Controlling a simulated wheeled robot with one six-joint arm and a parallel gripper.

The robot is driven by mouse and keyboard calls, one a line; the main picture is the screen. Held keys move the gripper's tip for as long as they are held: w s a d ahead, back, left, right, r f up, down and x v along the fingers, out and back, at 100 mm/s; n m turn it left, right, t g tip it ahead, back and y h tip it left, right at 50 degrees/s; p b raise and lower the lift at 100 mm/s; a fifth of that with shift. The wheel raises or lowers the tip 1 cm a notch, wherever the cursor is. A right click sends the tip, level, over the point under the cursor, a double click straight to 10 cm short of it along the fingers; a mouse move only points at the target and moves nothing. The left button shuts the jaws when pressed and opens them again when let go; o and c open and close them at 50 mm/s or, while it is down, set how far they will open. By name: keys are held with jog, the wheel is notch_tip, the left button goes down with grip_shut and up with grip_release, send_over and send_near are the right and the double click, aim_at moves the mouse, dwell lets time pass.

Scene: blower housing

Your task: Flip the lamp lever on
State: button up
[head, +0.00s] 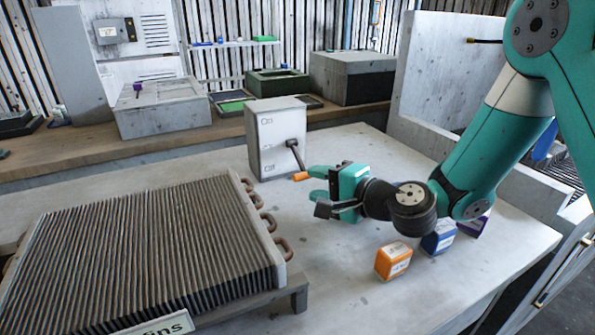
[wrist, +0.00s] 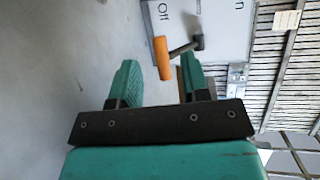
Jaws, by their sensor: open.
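The switch box (head: 264,142) is a pale grey box standing on the table, with "On" marked high and "Off" marked low on its face. Its lever (head: 295,155) has a black arm and an orange grip (head: 300,176), and hangs down at the Off end. My gripper (head: 316,184) is open and empty, just right of the orange grip, with its fingers pointing at it. In the wrist view the orange grip (wrist: 162,58) shows between and slightly beyond my two fingertips. I cannot tell whether a finger touches it.
A large finned block (head: 150,255) with copper bends fills the table's left. An orange box (head: 393,261), a blue box (head: 439,237) and a purple box (head: 474,224) stand below my arm. Bare table lies in front of the switch box.

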aim_at(300, 178)
jog(key=p+x, duration=0.1)
jog(key=x, duration=0.5)
jog(key=shift+p, duration=0.3)
grip_shut()
